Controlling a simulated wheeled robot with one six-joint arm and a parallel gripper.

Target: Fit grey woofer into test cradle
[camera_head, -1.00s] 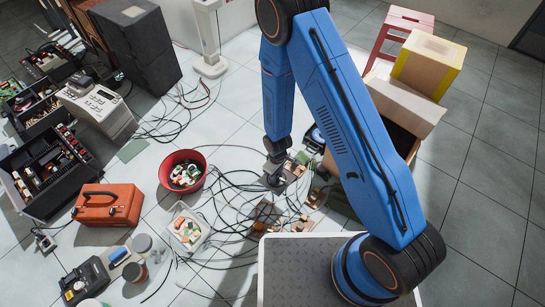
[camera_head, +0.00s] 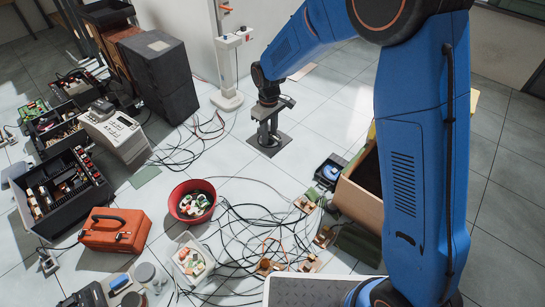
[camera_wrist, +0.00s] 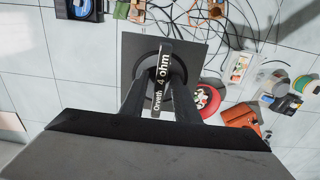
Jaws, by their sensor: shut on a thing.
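My gripper (camera_head: 268,112) points down at the floor beside the white post. In the wrist view its two dark fingers (camera_wrist: 160,84) are shut on a narrow dark bar lettered "4 ohm", which seems to be part of the woofer (camera_wrist: 163,66). Beneath it shows a dark square plate (camera_wrist: 136,48) with a round dark part at its middle; it seems to be the test cradle. In the head view this plate (camera_head: 285,141) lies under my gripper. The fingers and bar hide much of the round part. I cannot tell whether the woofer touches the plate.
A white post (camera_head: 228,98) and dark cabinets (camera_head: 165,78) stand to the left. A red bowl (camera_head: 192,200), an orange toolbox (camera_head: 115,230) and loose cables (camera_head: 255,222) lie nearer. A cardboard box (camera_head: 358,195) stands at right. Floor behind the plate is clear.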

